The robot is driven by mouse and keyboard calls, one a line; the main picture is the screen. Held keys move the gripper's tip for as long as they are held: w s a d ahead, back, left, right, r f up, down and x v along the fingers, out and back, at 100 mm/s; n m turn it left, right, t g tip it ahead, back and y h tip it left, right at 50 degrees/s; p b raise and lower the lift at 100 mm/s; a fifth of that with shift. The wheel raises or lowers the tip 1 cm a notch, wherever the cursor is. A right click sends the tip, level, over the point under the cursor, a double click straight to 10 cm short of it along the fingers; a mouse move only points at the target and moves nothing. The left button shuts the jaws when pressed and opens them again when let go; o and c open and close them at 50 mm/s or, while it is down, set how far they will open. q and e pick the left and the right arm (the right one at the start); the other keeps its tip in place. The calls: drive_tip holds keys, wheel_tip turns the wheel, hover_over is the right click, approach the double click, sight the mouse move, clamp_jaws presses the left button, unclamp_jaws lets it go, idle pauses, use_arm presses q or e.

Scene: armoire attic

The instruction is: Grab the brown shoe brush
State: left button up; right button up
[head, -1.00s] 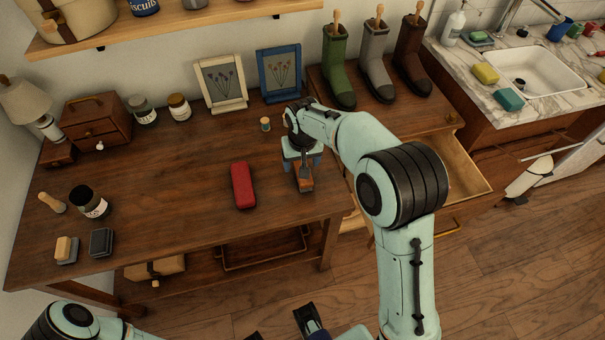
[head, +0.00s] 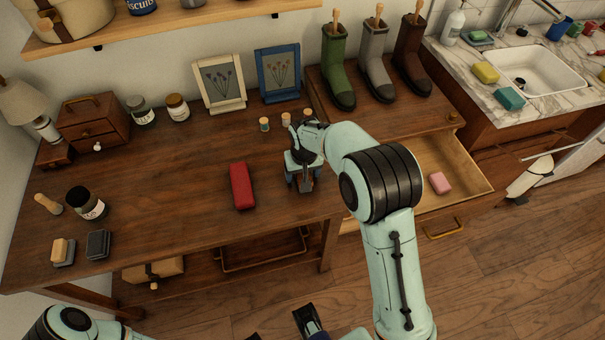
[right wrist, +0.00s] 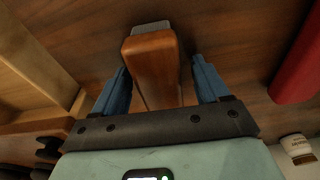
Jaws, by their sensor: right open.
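The brown shoe brush (right wrist: 153,65) lies on the wooden workbench (head: 160,210). In the right wrist view its brown block sits between the two blue fingers of my right gripper (right wrist: 162,82), with a grey part at its far end. The fingers are open, one on each side, with a visible gap to the block. In the head view my right gripper (head: 303,180) points down over the brush near the bench's front right, hiding most of it. A dark part at the bottom edge of the head view may be my left gripper (head: 309,320); its jaw state is unclear.
A red case (head: 242,186) lies left of the brush. Small jars (head: 264,124) and two picture frames (head: 278,74) stand behind. To the right is an open drawer (head: 465,170) with a pink block (head: 440,183), below several boots (head: 340,65).

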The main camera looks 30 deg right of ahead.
drive_tip(key=shift+f, duration=0.25)
idle(0.3)
drive_tip(key=c, duration=1.1)
